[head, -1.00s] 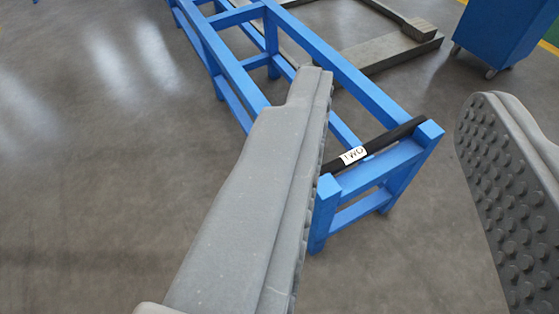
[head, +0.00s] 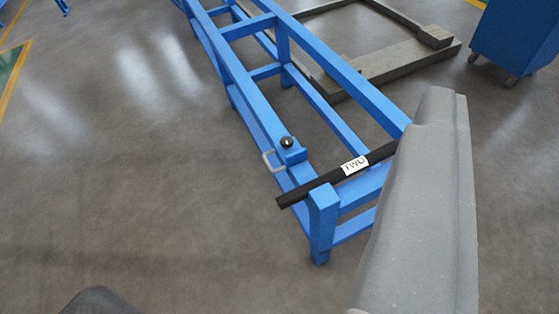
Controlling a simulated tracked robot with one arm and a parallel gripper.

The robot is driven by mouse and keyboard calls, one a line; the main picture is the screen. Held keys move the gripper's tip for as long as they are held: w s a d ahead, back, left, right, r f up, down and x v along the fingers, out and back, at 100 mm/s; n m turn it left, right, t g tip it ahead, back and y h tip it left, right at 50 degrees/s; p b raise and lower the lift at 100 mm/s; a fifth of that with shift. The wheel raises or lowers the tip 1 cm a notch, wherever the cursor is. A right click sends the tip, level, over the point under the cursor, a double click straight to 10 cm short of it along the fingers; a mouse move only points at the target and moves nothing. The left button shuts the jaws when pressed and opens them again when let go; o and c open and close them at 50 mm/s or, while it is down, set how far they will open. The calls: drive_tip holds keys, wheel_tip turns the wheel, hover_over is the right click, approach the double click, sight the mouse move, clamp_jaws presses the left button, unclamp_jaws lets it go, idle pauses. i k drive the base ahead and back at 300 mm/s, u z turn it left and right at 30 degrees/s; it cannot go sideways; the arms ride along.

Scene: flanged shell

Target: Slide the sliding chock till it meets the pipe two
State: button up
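Pipe two (head: 375,157) is a black bar with a white label reading TWO. It lies across the near end of a blue rail frame, its left end sticking out past the left rail. The sliding chock (head: 293,157) appears to be the small blue block with a black knob and a pale handle loop (head: 271,161), on the left rail. It sits just beyond the pipe, with a short stretch of rail between them. One grey finger of my gripper (head: 425,190) shows at right, covering the pipe's right end. The other finger is out of view.
The blue frame (head: 245,87) runs away to the upper left. A grey metal frame (head: 400,62) lies on the floor behind it. A blue wheeled cabinet (head: 515,40) stands at upper right. A dark rounded shape shows at bottom left. The floor left of the frame is clear.

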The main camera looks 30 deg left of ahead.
sight(296, 155)
drive_tip(key=i, duration=0.9)
drive_tip(key=u, duration=0.05)
